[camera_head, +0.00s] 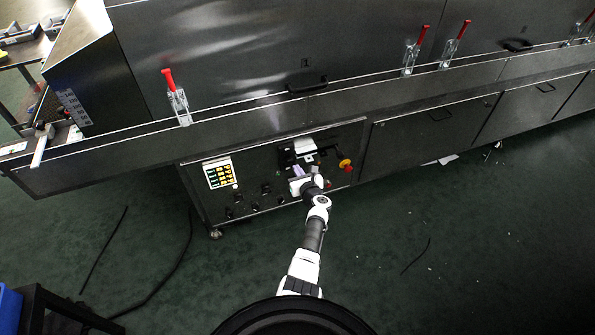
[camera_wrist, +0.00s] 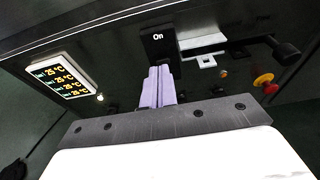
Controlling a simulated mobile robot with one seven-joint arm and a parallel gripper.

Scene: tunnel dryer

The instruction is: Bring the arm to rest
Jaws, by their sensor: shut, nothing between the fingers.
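My arm reaches forward from my base to the dryer's control panel (camera_head: 256,203). My gripper (camera_head: 297,170) is shut and empty in front of the panel. In the wrist view its two pale purple fingers (camera_wrist: 158,84) lie side by side with nothing between them. Their tips are close to a black plate marked "On" (camera_wrist: 158,39); I cannot tell whether they touch it. The arm hides part of the panel in the head view.
A temperature display (camera_head: 219,173) reading 25 °C is left of my gripper. A red and yellow stop button (camera_head: 346,165) is to the right. Red-handled clamps (camera_head: 177,102) line the dryer's ledge. Cables (camera_head: 172,275) lie on the floor at left. The floor at right is mostly clear.

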